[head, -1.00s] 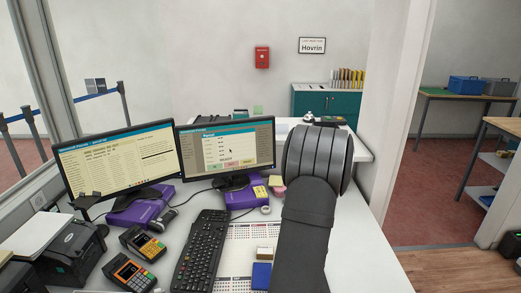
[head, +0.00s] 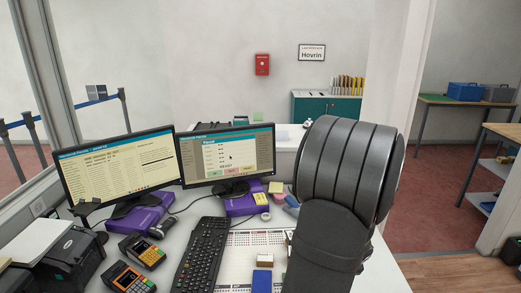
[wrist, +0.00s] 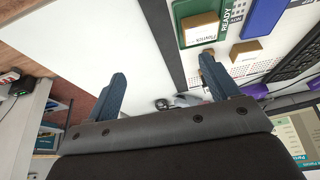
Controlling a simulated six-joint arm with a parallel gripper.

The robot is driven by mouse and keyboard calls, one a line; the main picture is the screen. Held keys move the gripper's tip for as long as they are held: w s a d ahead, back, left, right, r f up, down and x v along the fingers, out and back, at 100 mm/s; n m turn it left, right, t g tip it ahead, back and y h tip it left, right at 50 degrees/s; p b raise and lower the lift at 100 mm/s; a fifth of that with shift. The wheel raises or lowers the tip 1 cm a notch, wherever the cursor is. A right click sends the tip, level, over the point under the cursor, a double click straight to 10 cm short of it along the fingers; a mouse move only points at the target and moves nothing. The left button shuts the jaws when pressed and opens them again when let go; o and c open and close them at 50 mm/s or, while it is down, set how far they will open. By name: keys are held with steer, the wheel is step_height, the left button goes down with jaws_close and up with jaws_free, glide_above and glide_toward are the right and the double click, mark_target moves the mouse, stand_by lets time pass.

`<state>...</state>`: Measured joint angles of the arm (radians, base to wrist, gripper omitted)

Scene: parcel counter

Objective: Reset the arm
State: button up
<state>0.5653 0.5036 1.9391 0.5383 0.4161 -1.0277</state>
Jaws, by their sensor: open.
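My gripper (wrist: 162,68) shows in the wrist view with its two blue fingers spread wide and nothing held between them. Bare white counter lies beyond the gap, and the right fingertip appears close to small desk items, though I cannot tell its height above them. In the head view my dark arm with its thick ribbed joint fills the right of the centre. The gripper itself is not visible in the head view, and part of the counter behind the arm is hidden.
Two monitors (head: 118,175) (head: 228,160), a keyboard (head: 201,255), card terminals (head: 142,250) and a printer (head: 72,262) crowd the counter's left. A small block (head: 265,260) and a blue pad (head: 262,280) lie left of my arm. The wrist view shows clear white counter (wrist: 110,35).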

steer(key=shift+w+a+f, duration=0.15)
steer(key=shift+w+a, duration=1.4)
steer(key=shift+w, duration=1.5)
steer(key=shift+w+a+f, duration=0.1)
steer(key=shift+w+a, duration=1.4)
steer(key=shift+w, duration=1.55)
steer(key=shift+w+a+f, duration=0.15)
steer(key=shift+w+a, duration=1.4)
steer(key=shift+w, duration=1.5)
steer(key=shift+s, duration=0.1)
steer(key=s+d, duration=0.4)
steer(key=s, duration=0.5)
steer(key=s+d, duration=0.5)
steer(key=s, duration=0.4)
steer(key=shift+r, duration=0.3)
